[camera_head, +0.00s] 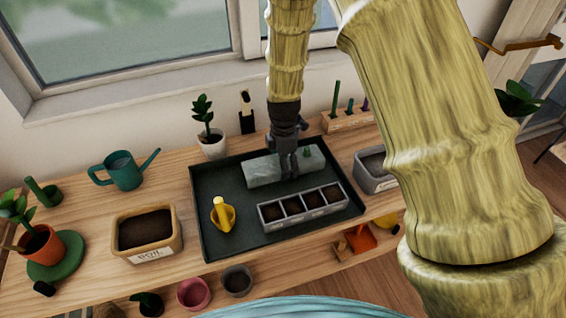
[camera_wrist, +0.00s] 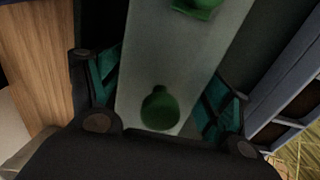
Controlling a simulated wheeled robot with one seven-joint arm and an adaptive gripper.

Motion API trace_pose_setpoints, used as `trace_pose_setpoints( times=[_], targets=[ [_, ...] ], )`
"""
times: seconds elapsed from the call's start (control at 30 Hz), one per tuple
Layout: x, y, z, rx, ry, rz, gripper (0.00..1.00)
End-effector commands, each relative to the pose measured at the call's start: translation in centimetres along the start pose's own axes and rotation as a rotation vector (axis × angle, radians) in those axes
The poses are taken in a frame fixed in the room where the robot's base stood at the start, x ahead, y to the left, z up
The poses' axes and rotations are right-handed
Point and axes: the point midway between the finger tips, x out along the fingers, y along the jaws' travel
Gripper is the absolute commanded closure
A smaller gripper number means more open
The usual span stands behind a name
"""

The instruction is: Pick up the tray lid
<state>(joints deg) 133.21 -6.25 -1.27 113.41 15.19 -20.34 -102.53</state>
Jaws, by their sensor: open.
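The tray lid (camera_head: 262,170) is a long pale grey slab lying in the dark tray (camera_head: 205,195), behind a grey seed tray (camera_head: 305,204) with soil-filled cells. A green knob (camera_head: 306,152) shows near its right end. My gripper (camera_head: 289,168) is over the middle of the lid and hides part of it. In the wrist view the lid (camera_wrist: 180,60) runs between my two open fingers, with one green knob (camera_wrist: 160,108) between them and another green piece (camera_wrist: 198,6) farther along. I cannot tell whether the fingers touch the lid.
A yellow item (camera_head: 224,215) stands in the tray's left part. A soil box (camera_head: 147,236), a teal watering can (camera_head: 124,171) and a potted plant (camera_head: 212,142) are around the tray. A grey box (camera_head: 374,170) is close to the right. A wall and window are behind.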

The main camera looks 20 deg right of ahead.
Motion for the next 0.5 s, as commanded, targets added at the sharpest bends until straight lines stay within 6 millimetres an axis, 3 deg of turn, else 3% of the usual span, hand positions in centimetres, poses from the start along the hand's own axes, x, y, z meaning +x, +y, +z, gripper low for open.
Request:
trace_pose_setpoints(
  times=[0.1,0.3,0.5],
  targets=[
    [0.01,0.00,-0.01,0.000,0.000,0.000,0.21],
    [-0.01,0.00,0.00,0.000,0.000,0.000,0.58],
    [-0.03,0.00,0.00,0.000,0.000,0.000,0.59]
  ],
)
